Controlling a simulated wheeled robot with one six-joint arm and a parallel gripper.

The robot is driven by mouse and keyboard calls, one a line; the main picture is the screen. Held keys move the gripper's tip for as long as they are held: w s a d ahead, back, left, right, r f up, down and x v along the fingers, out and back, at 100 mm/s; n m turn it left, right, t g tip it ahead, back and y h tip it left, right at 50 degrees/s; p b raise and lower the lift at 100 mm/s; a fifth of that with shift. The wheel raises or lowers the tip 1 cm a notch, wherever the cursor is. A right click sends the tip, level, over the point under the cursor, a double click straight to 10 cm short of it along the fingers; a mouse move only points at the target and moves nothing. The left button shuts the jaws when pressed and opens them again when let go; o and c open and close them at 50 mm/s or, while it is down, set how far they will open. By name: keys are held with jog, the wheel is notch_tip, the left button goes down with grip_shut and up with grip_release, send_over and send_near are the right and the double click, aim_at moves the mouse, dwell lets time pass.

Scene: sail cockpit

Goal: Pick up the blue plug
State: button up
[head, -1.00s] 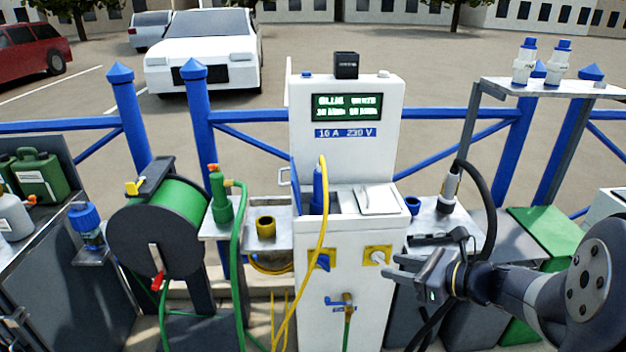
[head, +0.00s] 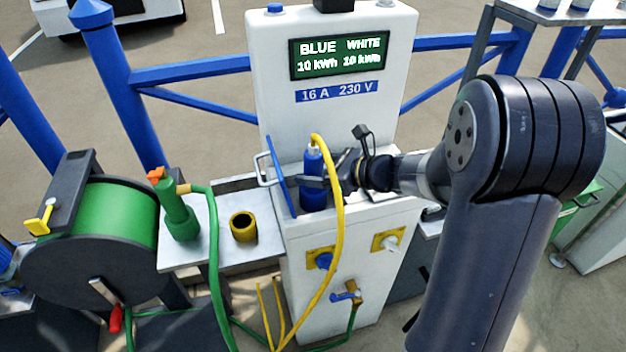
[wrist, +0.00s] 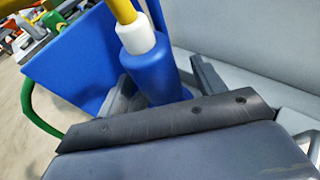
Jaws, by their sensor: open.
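The blue plug (head: 312,180) stands upright in the compartment on top of the white power pedestal (head: 335,225). A yellow cable (head: 337,215) runs from its white collar down the front. My gripper (head: 318,181) reaches in from the right at the height of the plug's body. In the wrist view the blue plug (wrist: 157,75) stands between the two open fingers, one on each side. The lower part of the plug is hidden behind my gripper there. I cannot tell whether either finger touches it.
A raised blue lid (head: 281,178) stands just left of the plug. The pedestal's screen (head: 336,58) is behind. A green hose nozzle (head: 178,212) and yellow cup (head: 243,227) stand left.

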jog(key=x, duration=0.2)
jog(key=shift+w+a+f, duration=0.1)
jog(key=shift+a, duration=0.2)
jog(key=shift+c, duration=0.6)
jog(key=c, duration=1.2)
jog(key=shift+o, duration=0.2)
notch_tip(320, 180, up, 11)
jog(key=p, duration=0.2)
jog(key=shift+p, duration=0.3)
jog(key=shift+r+p, duration=1.05)
